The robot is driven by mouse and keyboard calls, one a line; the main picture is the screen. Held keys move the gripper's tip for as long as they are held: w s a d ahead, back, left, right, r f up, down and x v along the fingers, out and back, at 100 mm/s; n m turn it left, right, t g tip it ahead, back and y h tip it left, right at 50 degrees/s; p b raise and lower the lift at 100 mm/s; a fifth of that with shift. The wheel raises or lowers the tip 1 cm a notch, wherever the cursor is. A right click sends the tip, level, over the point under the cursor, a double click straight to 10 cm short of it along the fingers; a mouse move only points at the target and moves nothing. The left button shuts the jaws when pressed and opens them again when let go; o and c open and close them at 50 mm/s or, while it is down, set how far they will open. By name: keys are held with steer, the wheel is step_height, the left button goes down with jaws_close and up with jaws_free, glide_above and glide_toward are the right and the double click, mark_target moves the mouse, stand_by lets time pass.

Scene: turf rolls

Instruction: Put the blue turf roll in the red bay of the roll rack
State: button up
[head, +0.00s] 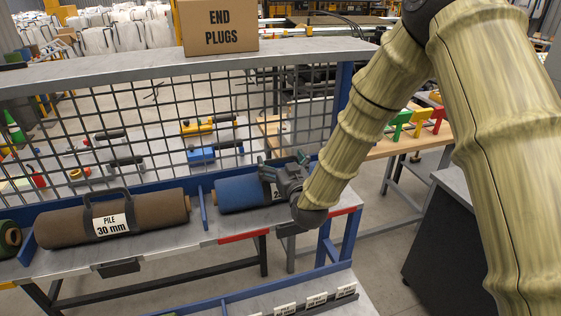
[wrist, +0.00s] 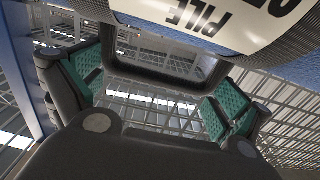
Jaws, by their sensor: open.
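The blue turf roll (head: 240,192) lies along the shelf of the roll rack (head: 190,240), right of a blue divider (head: 202,208). Red strips (head: 243,238) mark the shelf's front edge at this bay, so the roll lies in the red bay. My gripper (head: 284,172) is at the roll's label and hides its right part. In the wrist view, the fingers with teal pads (wrist: 158,95) stand apart. A dark handle loop (wrist: 165,75) shows between them, below the white label (wrist: 210,22). Contact with the handle cannot be told.
A brown roll (head: 110,218) labelled 30 mm lies in the bay to the left; a green roll (head: 9,238) shows at the far left. A mesh panel (head: 160,130) stands behind. An END PLUGS box (head: 219,27) sits on the top shelf. A dark cabinet (head: 440,240) is at right.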

steer(key=shift+r, duration=0.15)
steer(key=b+v, duration=0.3)
steer(key=v, duration=0.9)
steer(key=s+d+f+m+g+h, duration=0.1)
steer(key=s+d+f+g, duration=0.25)
steer(key=f, duration=0.65)
steer(key=s+d+f+g+h, duration=0.1)
steer(key=s+d+f+g, duration=0.1)
steer(key=s+f, duration=0.5)
steer(key=s+d+f+m+g+h, duration=0.1)
steer(key=s+d+f+g, duration=0.15)
steer(key=f, duration=0.95)
steer(key=s+d+f+g+h, duration=0.1)
steer(key=s+d+f+g, duration=0.2)
steer(key=s, duration=0.6)
steer(key=s+d+f+m+g, duration=0.1)
steer(key=s+d+f+g, duration=0.2)
steer(key=s+f, duration=0.5)
steer(key=s+d+f+m+g+h, duration=0.1)
steer(key=s+d+f+g, duration=0.2)
steer(key=s, duration=0.7)
step_height(320, 180, down, 3)
steer(key=shift+d+r+h, duration=0.15)
steer(key=shift+d+h, duration=0.15)
steer(key=shift+d, duration=0.7)
